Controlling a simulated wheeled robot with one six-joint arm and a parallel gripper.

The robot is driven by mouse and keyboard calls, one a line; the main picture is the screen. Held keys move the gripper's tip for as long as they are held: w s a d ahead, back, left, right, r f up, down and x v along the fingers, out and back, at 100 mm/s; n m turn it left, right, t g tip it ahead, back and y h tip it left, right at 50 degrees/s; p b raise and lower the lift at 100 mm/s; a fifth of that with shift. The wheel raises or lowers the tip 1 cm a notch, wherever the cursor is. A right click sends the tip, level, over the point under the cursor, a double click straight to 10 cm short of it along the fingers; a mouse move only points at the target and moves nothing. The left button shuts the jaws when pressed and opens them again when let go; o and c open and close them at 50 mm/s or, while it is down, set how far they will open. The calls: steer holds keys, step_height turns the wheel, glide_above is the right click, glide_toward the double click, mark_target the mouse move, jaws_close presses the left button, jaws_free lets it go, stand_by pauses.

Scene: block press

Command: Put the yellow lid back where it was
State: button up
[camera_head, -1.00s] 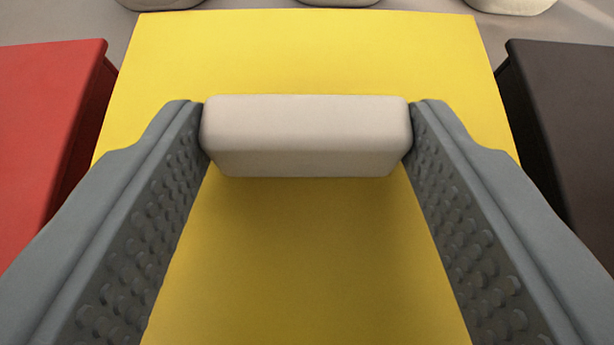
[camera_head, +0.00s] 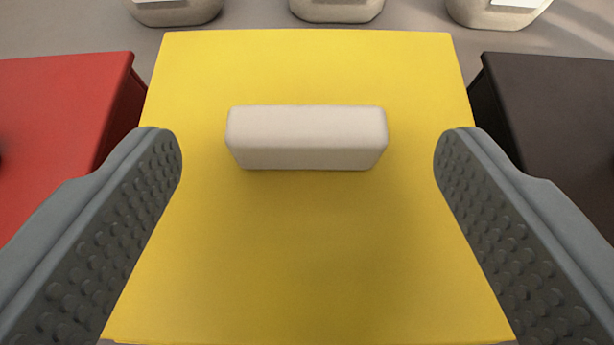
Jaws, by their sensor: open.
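The yellow lid (camera_head: 310,250) lies flat in the middle of the head camera view. A pale block-shaped handle (camera_head: 306,138) sits on its upper half. My gripper (camera_head: 308,150) is open, with one grey studded finger to the left of the handle and one to the right. There is a clear gap between each finger and the handle. What lies beneath the lid is hidden.
A red box or lid (camera_head: 60,120) stands to the left and a dark one (camera_head: 560,130) to the right, each close to the yellow lid. Several pale rounded objects stand along the far edge, one in the middle (camera_head: 336,8). Grey surface shows between.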

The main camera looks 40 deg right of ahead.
steer(key=v, duration=0.9)
steer(key=shift+s+a+r, duration=0.15)
steer(key=shift+s+a, duration=0.1)
steer(key=s+a+r+n+t+y, duration=0.2)
steer(key=s+r+n+t+y, duration=0.1)
steer(key=s, duration=0.9)
steer(key=s+a+r+n+t+y, duration=0.2)
steer(key=s+r, duration=0.4)
steer(key=s, duration=0.6)
steer(key=s+a+r+n+t+y, duration=0.3)
steer(key=s+a+r+n, duration=0.1)
steer(key=s, duration=0.9)
steer(key=shift+a+r+t+y, duration=0.2)
steer(key=shift+r+t+y, duration=0.15)
steer(key=shift+r, duration=0.2)
